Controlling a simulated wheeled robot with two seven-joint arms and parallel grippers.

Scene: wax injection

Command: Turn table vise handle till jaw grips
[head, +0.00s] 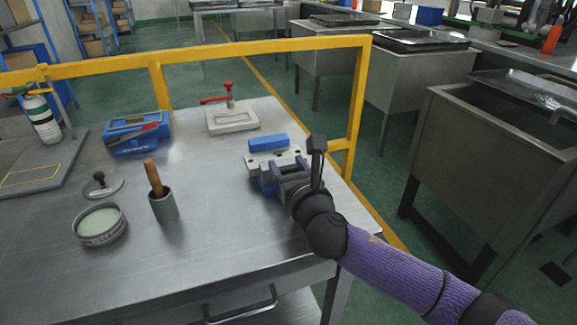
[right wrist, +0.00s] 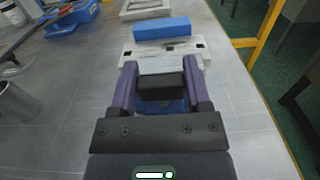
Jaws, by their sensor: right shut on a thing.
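The table vise (head: 258,161) stands near the right edge of the metal table, with pale jaws and a blue lower body. A blue block (head: 268,142) sits at its jaws; it also shows in the right wrist view (right wrist: 162,28). I cannot tell whether the jaws touch the block on both sides. My right gripper (head: 286,171) is at the near side of the vise. Its purple fingers (right wrist: 161,66) are shut around the vise handle, which is mostly hidden between them. My left gripper is not in view.
A red-handled clamp on a pale base (head: 232,119), a blue tool (head: 137,133), a cup with a wooden pestle (head: 164,205) and a round tin (head: 100,224) stand on the table. A yellow rail (head: 358,110) runs behind. The table's front middle is clear.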

